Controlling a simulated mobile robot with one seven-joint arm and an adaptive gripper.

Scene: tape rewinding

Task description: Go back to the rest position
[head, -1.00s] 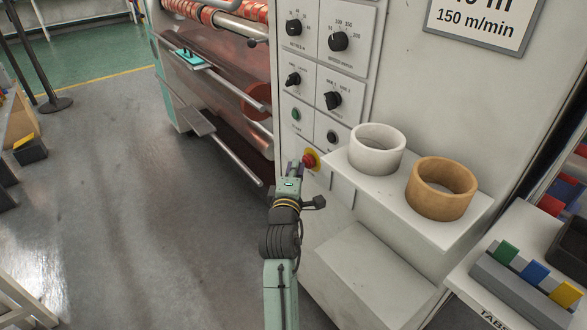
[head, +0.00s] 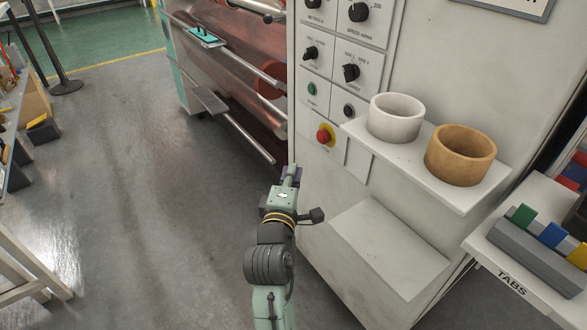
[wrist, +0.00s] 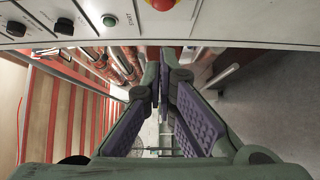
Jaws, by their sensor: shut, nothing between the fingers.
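My gripper (head: 290,172) is shut and empty in the head view. It is held in the air in front of the machine's control panel, below and left of the red emergency button (head: 325,135), and apart from it. In the wrist view my gripper (wrist: 166,52) shows its purple-padded fingers meeting at the tips with nothing between them. The red button (wrist: 161,4) shows there at the top edge, beyond the fingertips.
The grey machine cabinet (head: 330,220) stands just right of my arm. Its shelf (head: 420,168) carries a white roll (head: 396,118) and a tan roll (head: 460,155). A tabs rack (head: 525,258) is at the right. Rewinder rollers (head: 236,130) are behind. Open floor (head: 130,190) lies to the left.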

